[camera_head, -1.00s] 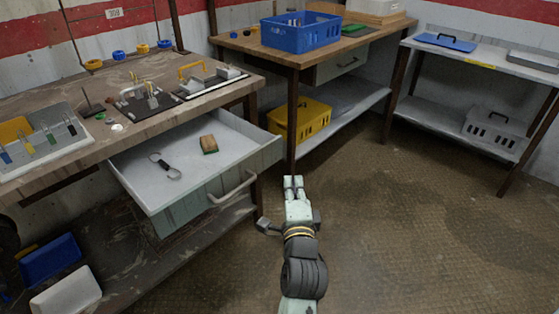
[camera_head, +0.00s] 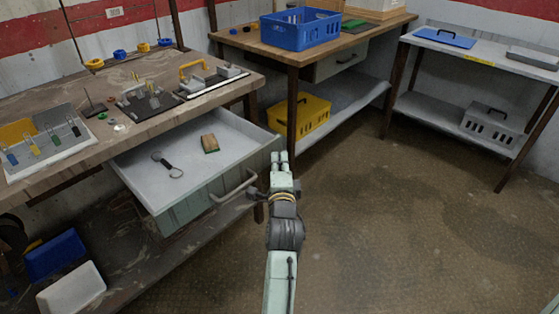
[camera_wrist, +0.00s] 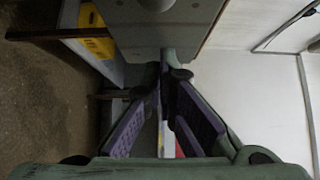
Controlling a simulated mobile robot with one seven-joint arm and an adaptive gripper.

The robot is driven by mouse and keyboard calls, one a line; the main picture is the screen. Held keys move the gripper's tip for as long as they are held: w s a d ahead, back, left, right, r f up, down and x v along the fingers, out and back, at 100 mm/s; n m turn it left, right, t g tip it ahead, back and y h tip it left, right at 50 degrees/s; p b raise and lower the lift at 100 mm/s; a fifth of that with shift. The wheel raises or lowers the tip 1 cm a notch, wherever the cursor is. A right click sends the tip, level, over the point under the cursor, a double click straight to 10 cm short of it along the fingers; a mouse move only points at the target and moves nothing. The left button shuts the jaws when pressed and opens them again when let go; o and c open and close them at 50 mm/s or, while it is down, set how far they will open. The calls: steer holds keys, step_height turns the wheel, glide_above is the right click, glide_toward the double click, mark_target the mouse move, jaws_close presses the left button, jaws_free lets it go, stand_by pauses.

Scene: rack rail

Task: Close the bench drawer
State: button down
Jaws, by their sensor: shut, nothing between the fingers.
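The bench drawer (camera_head: 192,208) is pulled out from under the left workbench (camera_head: 110,142), with a curved handle (camera_head: 234,188) on its front. Inside the drawer lie a brown and green block (camera_head: 210,144) and a dark tool with a ring end (camera_head: 168,164). My gripper (camera_head: 279,157) is shut and empty, just right of the drawer's right front corner in the head view. In the wrist view my gripper (camera_wrist: 163,85) points at the edge of a grey panel (camera_wrist: 165,25), seemingly the drawer's. I cannot tell whether it touches.
A second bench (camera_head: 300,56) at the back holds a blue crate (camera_head: 300,36), with a yellow crate (camera_head: 308,117) on its lower shelf. A grey rack (camera_head: 480,50) stands at right. Blue and white bins (camera_head: 70,290) sit under the left bench. The floor at right is clear.

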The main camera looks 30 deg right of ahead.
mark_target(219, 131)
steer(key=w+a, duration=0.1)
steer(key=w, duration=0.2)
steer(key=w+a, duration=0.1)
steer(key=w, duration=0.3)
steer(key=w+a, duration=0.2)
steer(key=w, duration=0.1)
steer(key=shift+w, duration=0.2)
steer(key=w+a+b, duration=0.1)
steer(key=w+b, duration=0.1)
steer(key=w, duration=0.2)
steer(key=w+a+b, duration=0.2)
steer(key=w+b, duration=0.1)
steer(key=w, duration=0.2)
steer(key=w+a+b, duration=0.1)
steer(key=w+b, duration=0.2)
steer(key=w, duration=0.1)
steer(key=shift+w+a+f, duration=0.15)
steer(key=shift+w+a, duration=0.05)
steer(key=shift+a, duration=0.15)
steer(key=shift+w+a, duration=0.15)
steer(key=shift+w, duration=0.35)
steer(key=shift+w+a+r+b, duration=0.1)
steer(key=shift+r+b, duration=0.15)
steer(key=shift+b, duration=0.05)
